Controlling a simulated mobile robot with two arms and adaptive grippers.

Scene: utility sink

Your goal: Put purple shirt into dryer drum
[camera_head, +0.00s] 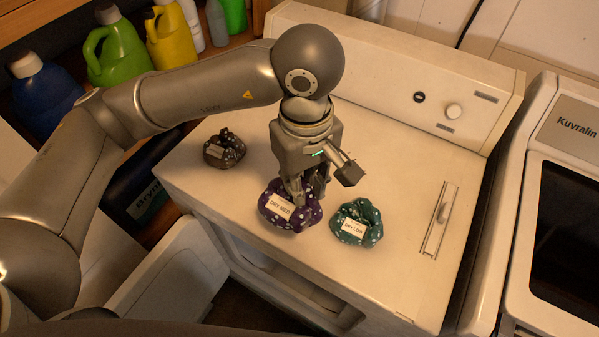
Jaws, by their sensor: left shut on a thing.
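The purple shirt (283,213) is a bunched cloth with pale dots and a white label starting "DRY MED". It is at the front middle of the white machine's top. My left gripper (304,193) points down onto it from above and is shut on it; the fingertips are partly hidden in the cloth. I cannot tell whether the shirt is lifted off the top. Below, the front of the machine shows a dark opening (300,281), and an open door (170,278) stands to its left. The drum inside is not clearly visible. My right gripper is not in view.
A teal bundle (357,223) labelled "DRY LOW" lies just right of the purple shirt. A dark grey-brown bundle (224,149) lies at the left. A second machine marked Kuvralin (570,128) stands at the right. Bottles (113,50) fill the shelf at upper left.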

